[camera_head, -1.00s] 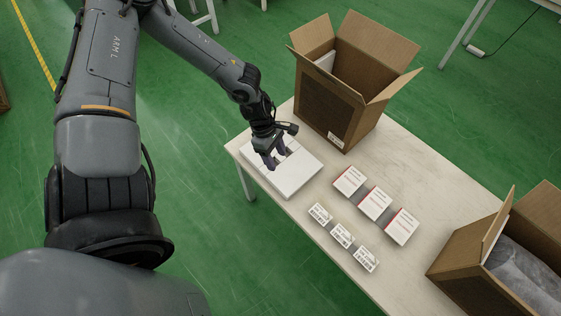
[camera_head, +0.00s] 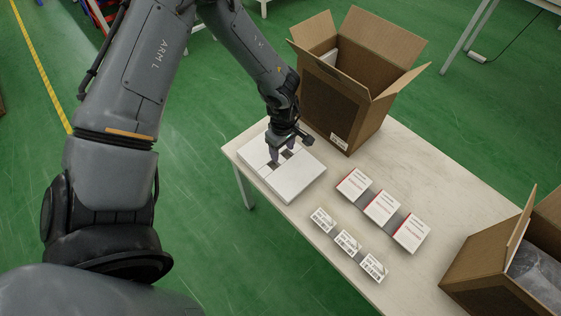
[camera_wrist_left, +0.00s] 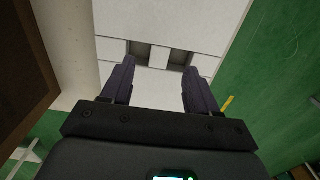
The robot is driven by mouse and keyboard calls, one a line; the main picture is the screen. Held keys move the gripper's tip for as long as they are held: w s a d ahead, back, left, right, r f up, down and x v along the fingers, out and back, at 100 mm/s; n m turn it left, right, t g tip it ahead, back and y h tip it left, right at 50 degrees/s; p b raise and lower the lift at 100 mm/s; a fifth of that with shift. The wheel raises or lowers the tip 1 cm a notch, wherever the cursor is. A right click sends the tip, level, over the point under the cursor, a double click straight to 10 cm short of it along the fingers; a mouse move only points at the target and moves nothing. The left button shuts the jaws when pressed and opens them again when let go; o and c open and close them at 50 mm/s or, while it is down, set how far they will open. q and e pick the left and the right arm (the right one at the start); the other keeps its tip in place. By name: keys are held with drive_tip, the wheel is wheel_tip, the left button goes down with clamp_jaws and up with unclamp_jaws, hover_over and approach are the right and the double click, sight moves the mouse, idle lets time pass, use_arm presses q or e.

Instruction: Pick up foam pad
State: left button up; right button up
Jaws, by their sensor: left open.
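The foam pad (camera_head: 297,183) is a flat white slab with two dark slots, lying on the left end of the table. It also shows in the left wrist view (camera_wrist_left: 165,22), where the two slots lie side by side ahead of the fingers. My left gripper (camera_head: 281,156) is over the pad near its slots, open, with nothing between its fingers. In the left wrist view its two dark fingers (camera_wrist_left: 155,85) point at the pad. I cannot tell whether the fingertips touch it. My right gripper is out of view.
An open cardboard box (camera_head: 342,115) stands just right of the pad. Three larger white boxes (camera_head: 382,208) and three smaller labelled boxes (camera_head: 347,243) lie in rows on the table (camera_head: 425,165). Another open carton (camera_head: 495,268) sits at the lower right.

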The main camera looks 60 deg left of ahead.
sight(281, 159)
use_arm(q)
drive_tip(key=f, duration=0.1)
drive_tip(key=f+b, duration=0.1)
drive_tip(key=f, duration=0.1)
drive_tip(key=f+b, duration=0.1)
drive_tip(key=shift+s+a+f, duration=0.15)
drive_tip(key=shift+a+f, duration=0.2)
drive_tip(key=shift+f, duration=0.05)
drive_tip(key=shift+f+b, duration=0.3)
